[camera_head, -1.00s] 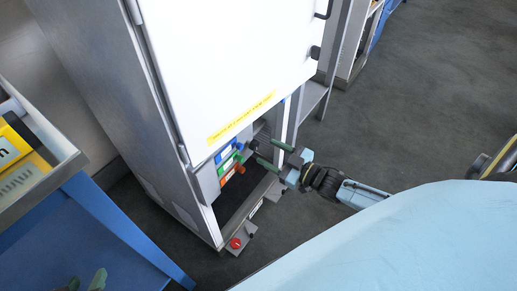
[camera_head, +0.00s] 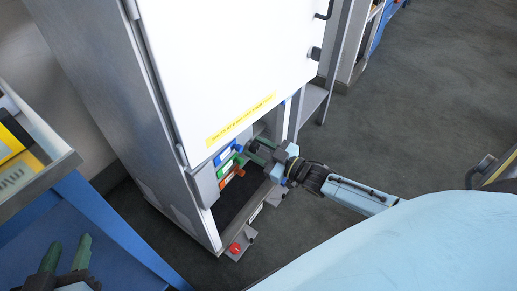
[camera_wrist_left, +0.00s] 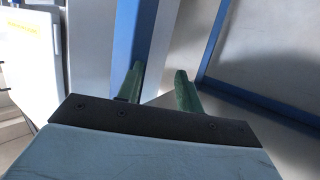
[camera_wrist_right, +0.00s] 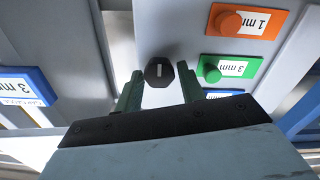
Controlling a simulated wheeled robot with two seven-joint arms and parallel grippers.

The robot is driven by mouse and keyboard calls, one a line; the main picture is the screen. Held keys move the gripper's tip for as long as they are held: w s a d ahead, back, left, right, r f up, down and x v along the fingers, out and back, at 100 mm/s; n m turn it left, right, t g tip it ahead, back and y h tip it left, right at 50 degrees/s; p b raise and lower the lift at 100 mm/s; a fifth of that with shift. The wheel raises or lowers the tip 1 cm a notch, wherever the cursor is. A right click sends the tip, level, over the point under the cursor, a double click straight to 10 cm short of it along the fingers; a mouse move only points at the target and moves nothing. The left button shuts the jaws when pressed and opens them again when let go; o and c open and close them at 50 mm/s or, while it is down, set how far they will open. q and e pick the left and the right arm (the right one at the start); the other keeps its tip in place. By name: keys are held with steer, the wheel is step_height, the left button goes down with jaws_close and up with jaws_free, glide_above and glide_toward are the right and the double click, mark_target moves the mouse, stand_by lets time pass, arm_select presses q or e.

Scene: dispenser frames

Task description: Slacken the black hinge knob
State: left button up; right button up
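The black hinge knob (camera_wrist_right: 158,71) has a faceted rim and a pale mark on its face. It stands on a grey panel in the right wrist view, and is small and dark in the head view (camera_head: 251,146). My right gripper (camera_wrist_right: 158,78) is open, with one green finger on each side of the knob near the fingertips; I see gaps and no clear contact. In the head view my right gripper (camera_head: 258,152) reaches to the dispenser's lower opening. My left gripper (camera_head: 67,248) is open and empty at the lower left; its fingers also show in the left wrist view (camera_wrist_left: 160,80).
An orange tag (camera_wrist_right: 249,22) and a green tag (camera_wrist_right: 234,66), each with a knob, sit beside the black knob. The white door (camera_head: 230,70) hangs above. A red button (camera_head: 235,247) is at the cabinet's foot. A blue-framed bench (camera_head: 110,215) stands left; floor at right is clear.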

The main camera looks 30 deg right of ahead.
steer(key=c, duration=0.6)
